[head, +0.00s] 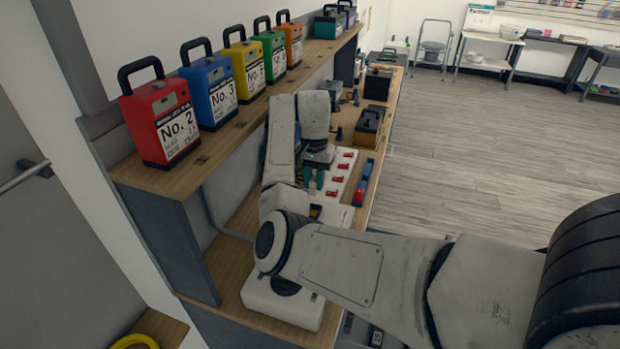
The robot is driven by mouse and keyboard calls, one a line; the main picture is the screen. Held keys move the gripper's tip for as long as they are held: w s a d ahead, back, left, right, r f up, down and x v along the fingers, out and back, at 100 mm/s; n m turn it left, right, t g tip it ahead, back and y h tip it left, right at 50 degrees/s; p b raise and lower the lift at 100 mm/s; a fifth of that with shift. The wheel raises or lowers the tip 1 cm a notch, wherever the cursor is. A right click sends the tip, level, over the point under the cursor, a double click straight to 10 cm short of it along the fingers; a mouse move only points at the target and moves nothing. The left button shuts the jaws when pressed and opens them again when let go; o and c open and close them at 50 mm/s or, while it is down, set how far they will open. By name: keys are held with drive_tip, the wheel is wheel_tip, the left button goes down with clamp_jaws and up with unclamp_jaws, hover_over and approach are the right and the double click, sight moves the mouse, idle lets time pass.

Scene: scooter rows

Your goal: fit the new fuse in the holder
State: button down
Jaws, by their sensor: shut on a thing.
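My gripper (313,179) is low over the workbench, at the left side of a white panel (346,168) with several red switches. Its fingers look greenish and point down. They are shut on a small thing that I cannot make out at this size. I cannot pick out the new fuse or the fuse holder for certain; the spot under the fingers is partly hidden by my arm and hand. I cannot tell whether the held thing touches the panel.
Several battery packs with handles stand on the upper shelf: red (160,122), blue (209,92), yellow (245,69), green (273,57) and orange (292,42). A blue-and-red item (363,183) lies along the bench's right edge. A black-and-yellow box (369,127) stands behind it. The floor (455,150) is clear.

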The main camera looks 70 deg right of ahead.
drive_tip(key=shift+f+b, duration=3.05)
drive_tip(key=shift+f, duration=0.15)
drive_tip(key=shift+r+p, duration=0.1)
drive_tip(key=shift+p, duration=1.3)
drive_tip(key=shift+f, duration=1.2)
drive_tip(key=c, duration=0.8)
unclamp_jaws()
drive_tip(key=shift+a, duration=0.1)
drive_tip(key=shift+c, duration=0.2)
drive_tip(key=shift+r, duration=0.1)
wheel_tip(320, 180, up, 10)
drive_tip(key=shift+w+r, duration=0.1)
drive_tip(key=shift+r, duration=0.15)
drive_tip(key=shift+f, duration=0.1)
